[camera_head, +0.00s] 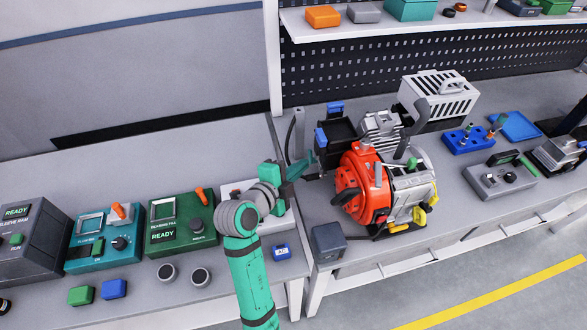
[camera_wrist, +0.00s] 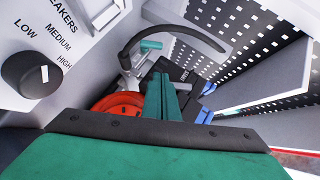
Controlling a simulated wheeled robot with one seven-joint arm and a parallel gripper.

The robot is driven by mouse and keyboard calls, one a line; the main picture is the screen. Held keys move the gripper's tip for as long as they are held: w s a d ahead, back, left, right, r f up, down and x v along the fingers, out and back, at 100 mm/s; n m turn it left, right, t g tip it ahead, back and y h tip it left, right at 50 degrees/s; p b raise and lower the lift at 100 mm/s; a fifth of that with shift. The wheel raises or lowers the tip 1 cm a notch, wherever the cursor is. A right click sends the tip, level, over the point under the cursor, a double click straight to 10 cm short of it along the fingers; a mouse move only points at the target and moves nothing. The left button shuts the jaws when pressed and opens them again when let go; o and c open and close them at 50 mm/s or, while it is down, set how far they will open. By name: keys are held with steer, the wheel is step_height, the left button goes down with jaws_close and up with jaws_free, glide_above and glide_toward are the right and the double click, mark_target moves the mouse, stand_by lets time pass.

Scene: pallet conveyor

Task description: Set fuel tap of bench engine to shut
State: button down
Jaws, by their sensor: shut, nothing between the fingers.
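The bench engine (camera_head: 385,185) stands on the right-hand bench in the head view, with a red round housing, a grey block and a dark curved pipe. Several yellow parts (camera_head: 420,215) show low on its right side, and a small teal piece (camera_head: 412,163) shows near its top. I cannot tell which part is the fuel tap. My gripper (camera_head: 306,164) is shut and empty, left of the engine and apart from it. In the wrist view, the shut teal fingers (camera_wrist: 162,88) point towards the engine's red housing (camera_wrist: 118,103) and partly hide the engine.
A white box with a dark dial (camera_wrist: 45,75) is close on the left in the wrist view. Green (camera_head: 180,222) and teal (camera_head: 105,238) units stand on the left bench. A small dark box (camera_head: 328,242) sits at the engine bench's front corner. A shelf (camera_head: 400,28) hangs behind.

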mark_target(310, 157)
steer(key=x, duration=0.5)
steer(key=shift+d, duration=0.15)
steer(key=w, duration=0.1)
steer(key=w+a+f, duration=0.1)
steer(key=shift+w+a+f, duration=0.1)
steer(key=shift+w+f, duration=0.1)
steer(key=shift+w, duration=0.1)
steer(key=shift+w+a+f, duration=0.2)
steer(key=shift+w, duration=0.1)
steer(key=shift+w, duration=0.1)
